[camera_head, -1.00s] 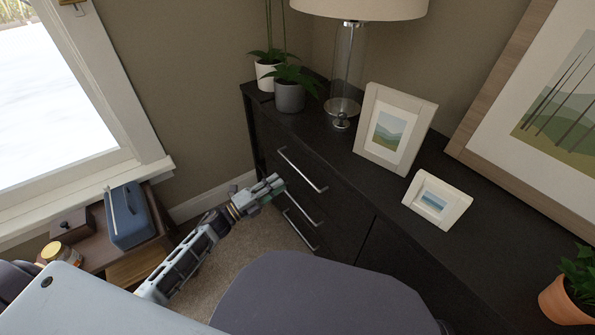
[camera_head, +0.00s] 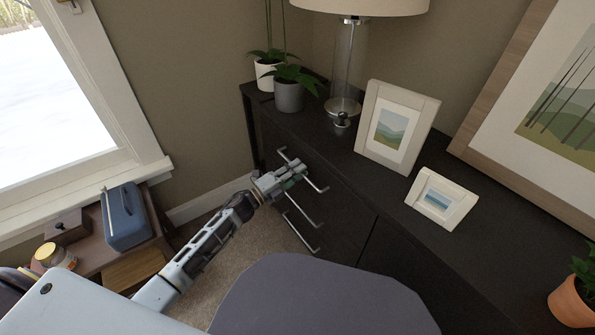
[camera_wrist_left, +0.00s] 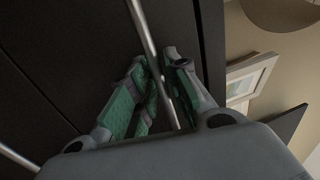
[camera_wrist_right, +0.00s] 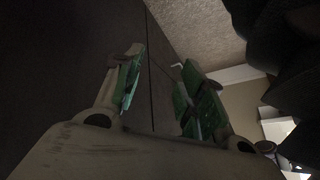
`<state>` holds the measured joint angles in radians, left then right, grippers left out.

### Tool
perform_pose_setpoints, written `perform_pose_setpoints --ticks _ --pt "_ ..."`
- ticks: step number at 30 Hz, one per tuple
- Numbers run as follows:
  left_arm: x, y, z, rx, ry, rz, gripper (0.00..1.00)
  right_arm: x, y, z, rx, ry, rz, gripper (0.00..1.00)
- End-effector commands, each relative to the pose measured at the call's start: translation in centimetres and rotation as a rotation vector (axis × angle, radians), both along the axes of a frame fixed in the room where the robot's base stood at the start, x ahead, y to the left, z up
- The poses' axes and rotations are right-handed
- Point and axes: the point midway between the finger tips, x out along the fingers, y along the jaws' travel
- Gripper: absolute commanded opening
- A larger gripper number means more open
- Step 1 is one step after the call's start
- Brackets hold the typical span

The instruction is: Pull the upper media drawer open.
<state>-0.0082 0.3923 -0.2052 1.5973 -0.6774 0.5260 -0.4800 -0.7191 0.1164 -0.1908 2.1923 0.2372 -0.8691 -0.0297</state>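The upper media drawer (camera_head: 268,136) is the top front at the left end of the dark cabinet and looks closed. Its silver bar handle (camera_head: 317,185) shows on both sides of my left gripper (camera_head: 296,170). In the left wrist view, the handle (camera_wrist_left: 147,27) runs between the green-padded fingers of my left gripper (camera_wrist_left: 160,65), which sit close on both sides of it and look shut on it. My right gripper (camera_wrist_right: 163,65) is open and empty in its wrist view, with a dark panel beyond; it is not in the head view.
Two lower handles (camera_head: 300,232) sit below. The cabinet top (camera_head: 345,165) holds potted plants (camera_head: 289,96), a lamp (camera_head: 350,60) and picture frames (camera_head: 396,130). A grey rounded seat (camera_head: 320,300) stands in front. A small side table (camera_head: 140,270) is at the left.

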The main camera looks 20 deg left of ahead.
Motion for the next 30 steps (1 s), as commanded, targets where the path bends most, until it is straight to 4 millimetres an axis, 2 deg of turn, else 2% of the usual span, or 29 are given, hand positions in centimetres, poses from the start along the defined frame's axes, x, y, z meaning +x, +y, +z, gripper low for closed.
perform_pose_setpoints --ticks 12,17,30 --pt "0.33 -0.23 0.11 0.000 0.000 0.000 0.18 -0.30 -0.02 -0.16 0.002 0.000 -0.001 0.40" --pt "0.33 -0.23 0.10 0.000 0.000 0.000 0.00 -0.28 -0.04 -0.13 0.001 -0.001 -0.001 0.40" --pt "0.20 -0.13 0.06 0.001 0.001 0.000 0.00 0.30 -0.05 0.24 0.001 -0.010 0.000 0.40"
